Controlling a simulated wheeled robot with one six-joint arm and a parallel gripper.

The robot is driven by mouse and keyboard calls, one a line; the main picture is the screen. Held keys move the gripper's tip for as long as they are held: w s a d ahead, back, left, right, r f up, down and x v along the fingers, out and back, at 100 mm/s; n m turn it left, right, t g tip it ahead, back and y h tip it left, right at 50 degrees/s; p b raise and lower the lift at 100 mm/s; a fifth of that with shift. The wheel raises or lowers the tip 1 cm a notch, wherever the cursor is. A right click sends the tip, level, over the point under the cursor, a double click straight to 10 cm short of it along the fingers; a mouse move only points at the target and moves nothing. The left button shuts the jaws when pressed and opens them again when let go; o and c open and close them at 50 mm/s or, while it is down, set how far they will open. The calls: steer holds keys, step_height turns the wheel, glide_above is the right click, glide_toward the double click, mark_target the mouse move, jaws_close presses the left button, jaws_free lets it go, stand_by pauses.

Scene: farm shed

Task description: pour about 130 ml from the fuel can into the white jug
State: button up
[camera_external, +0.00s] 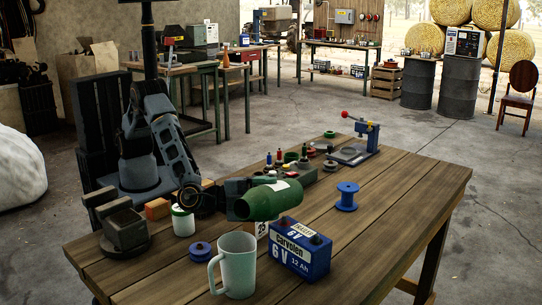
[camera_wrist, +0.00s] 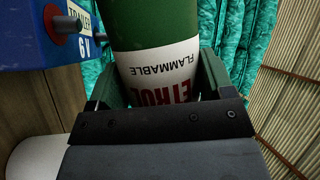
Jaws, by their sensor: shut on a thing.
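The green fuel can (camera_external: 265,202) is tipped on its side above the table, with its white label partly showing. In the wrist view the can (camera_wrist: 150,25) fills the middle, and its label reads FLAMMABLE and part of PETROL, upside down. My gripper (camera_external: 236,192) is shut around the can; both fingers (camera_wrist: 155,78) flank it in the wrist view. The white jug (camera_external: 238,266) stands upright on the table, below the can in the picture, its handle to the left. The can's mouth, any liquid stream and the jug's contents cannot be made out.
A blue battery (camera_external: 300,252) stands close right of the jug; it also shows in the wrist view (camera_wrist: 50,35). A blue spool (camera_external: 347,197), a blue disc (camera_external: 201,251), a green-lidded jar (camera_external: 183,220) and a vise (camera_external: 125,232) stand around. The table's right side is clear.

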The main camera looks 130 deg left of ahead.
steer(key=shift+d+m+t, duration=0.1)
steer(key=shift+m+t, duration=0.2)
steer(key=shift+m, duration=0.4)
steer(key=shift+a+r, duration=0.1)
steer(key=shift+a, duration=0.3)
stand_by(0.4)
steer(key=shift+a+r+m+t+p, duration=0.1)
steer(key=shift+r+m+t+p, duration=0.3)
steer(key=shift+m, duration=0.6)
stand_by(1.5)
steer(key=shift+a+f+n+g+b, duration=0.1)
steer(key=shift+f+n+g+b, duration=0.2)
steer(key=shift+f+n+b, duration=0.4)
steer(key=shift+a+r+n+g, duration=0.1)
steer(key=shift+r+n+g, duration=0.2)
steer(key=shift+n, duration=0.7)
steer(key=shift+s+a+f+n+g, duration=0.15)
steer(key=shift+a+n+g, duration=0.25)
steer(key=shift+n, duration=0.1)
steer(key=shift+r+n+p, duration=0.45)
steer(key=shift+n+p, duration=0.05)
steer(key=shift+p, duration=0.05)
